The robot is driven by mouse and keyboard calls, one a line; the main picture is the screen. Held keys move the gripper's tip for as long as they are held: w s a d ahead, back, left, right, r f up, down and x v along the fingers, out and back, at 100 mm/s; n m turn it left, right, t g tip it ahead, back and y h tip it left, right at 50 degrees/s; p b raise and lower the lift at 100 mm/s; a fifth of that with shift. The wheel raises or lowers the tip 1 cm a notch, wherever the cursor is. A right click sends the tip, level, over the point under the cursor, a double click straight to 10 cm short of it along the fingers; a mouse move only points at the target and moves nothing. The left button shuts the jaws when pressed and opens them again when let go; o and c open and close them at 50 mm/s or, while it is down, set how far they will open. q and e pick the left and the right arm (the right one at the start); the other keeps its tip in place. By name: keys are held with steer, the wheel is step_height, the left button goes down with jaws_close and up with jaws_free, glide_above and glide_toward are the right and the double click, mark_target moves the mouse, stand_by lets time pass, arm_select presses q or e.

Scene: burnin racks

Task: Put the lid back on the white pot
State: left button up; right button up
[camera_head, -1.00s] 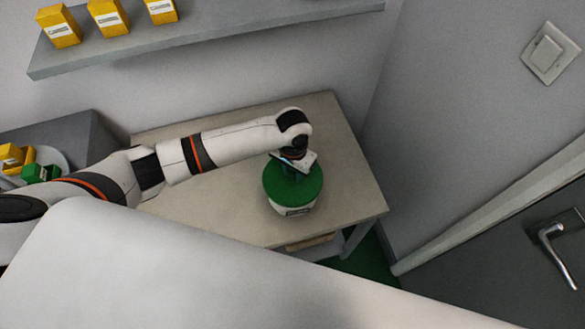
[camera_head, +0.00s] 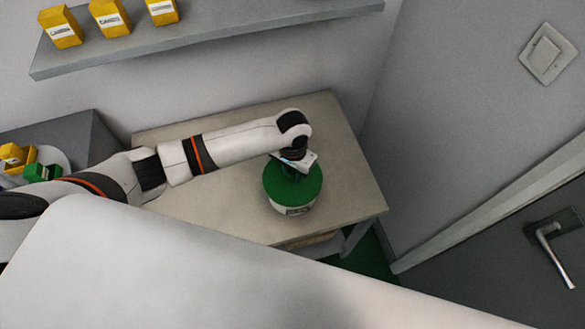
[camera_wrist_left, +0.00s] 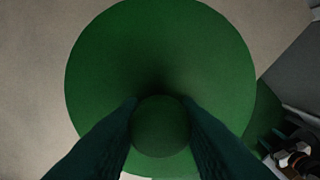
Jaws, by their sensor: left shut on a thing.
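The green round lid (camera_head: 301,187) sits over the white pot (camera_head: 291,209) on the table in the head view. The lid hides the pot's rim, so I cannot tell if it is fully seated. In the left wrist view the lid (camera_wrist_left: 160,50) fills the middle, with its round knob (camera_wrist_left: 160,124) between the two fingers. My left gripper (camera_head: 293,167) is above the lid and shut on its knob; the fingers (camera_wrist_left: 160,120) show on both sides of the knob in the wrist view. My right gripper is not in view.
The beige table (camera_head: 235,200) is clear around the pot. A wall shelf (camera_head: 210,30) with yellow boxes (camera_head: 110,16) is above. A grey cabinet (camera_head: 75,130) with small yellow and green items stands left. A door with a handle (camera_head: 552,250) is at right.

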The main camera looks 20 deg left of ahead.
arm_select(q)
steer(key=shift+p, duration=0.45)
stand_by(0.4)
stand_by(0.3)
steer(key=o, duration=1.5)
steer(key=shift+o, duration=0.2)
step_height(320, 180, up, 5)
steer(key=p, duration=0.5)
steer(key=shift+f+p, duration=0.1)
steer(key=shift+p, duration=0.25)
steer(key=shift+r+p, duration=0.6)
steer(key=shift+r, duration=0.5)
steer(key=shift+c, duration=0.3)
